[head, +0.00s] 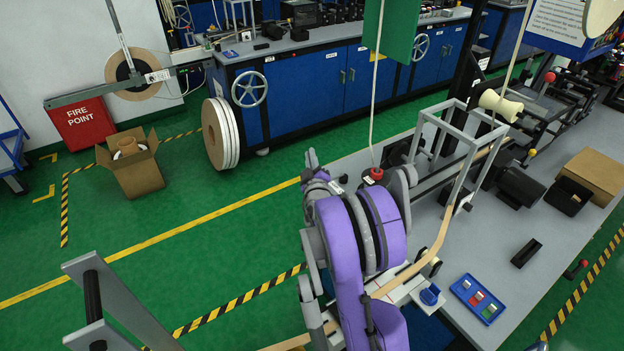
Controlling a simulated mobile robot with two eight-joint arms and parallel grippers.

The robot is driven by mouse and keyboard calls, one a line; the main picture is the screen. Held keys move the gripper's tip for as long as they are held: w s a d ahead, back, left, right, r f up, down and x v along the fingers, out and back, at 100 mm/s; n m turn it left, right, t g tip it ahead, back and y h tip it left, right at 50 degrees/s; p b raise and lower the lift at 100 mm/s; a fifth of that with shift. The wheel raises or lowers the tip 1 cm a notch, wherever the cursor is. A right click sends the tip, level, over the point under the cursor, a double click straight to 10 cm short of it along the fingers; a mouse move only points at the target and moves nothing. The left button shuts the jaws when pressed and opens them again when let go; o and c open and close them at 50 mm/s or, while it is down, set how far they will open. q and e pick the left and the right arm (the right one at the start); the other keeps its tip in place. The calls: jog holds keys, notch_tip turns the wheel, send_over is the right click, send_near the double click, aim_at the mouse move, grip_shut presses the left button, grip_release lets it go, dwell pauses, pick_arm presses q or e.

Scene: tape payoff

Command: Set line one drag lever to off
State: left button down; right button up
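No lever in the head view carries a label I can read as line one drag. A red knob (376,173) shows on the bench line just behind my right arm. Another red-ended lever (576,269) sticks out at the bench's right edge, and a red ball (549,77) stands further back. My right arm, purple and grey, rises from the bottom centre over the bench's left end. Its gripper (313,168) seems to be the grey part left of the red knob, apart from it. Its fingers are too small and overlapped to read. My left gripper is not in view.
A tan tape (440,235) runs along the grey bench (535,285) and passes by my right arm. A blue tray (478,298) with coloured pieces, a black block (526,252) and a cardboard box (592,176) lie there.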

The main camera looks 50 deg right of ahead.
jog(key=shift+w+a+f+n+h+b, duration=0.1)
jog(key=shift+w+a+n+h+b, duration=0.25)
jog(key=shift+a+b, duration=0.2)
jog(key=shift+w+a+f+n+h+b, duration=0.1)
jog(key=shift+w+a+n+h+b, duration=0.15)
jog(key=shift+w+a+h+b, duration=0.3)
grip_shut()
jog(key=s+a+f+n+g+b, duration=0.2)
jog(key=a+f+n+g+b, duration=0.25)
jog(key=a+f+g, duration=0.4)
jog(key=f+x, duration=0.1)
jog(key=x, duration=1.1)
jog(key=shift+m+g+h, duration=0.25)
jog(key=shift+m+h, duration=0.05)
jog(key=shift+m, duration=0.05)
jog(key=s, duration=0.1)
jog(key=s+a, duration=0.1)
jog(key=s+a+r, duration=0.1)
jog(key=s, duration=0.1)
jog(key=shift+r, duration=0.1)
jog(key=shift+s+a+b, duration=0.1)
jog(key=shift+s+b, duration=0.05)
jog(key=shift+b, duration=0.15)
jog(key=s+b, duration=0.1)
jog(key=s, duration=0.6)
jog(key=shift+a, duration=0.45)
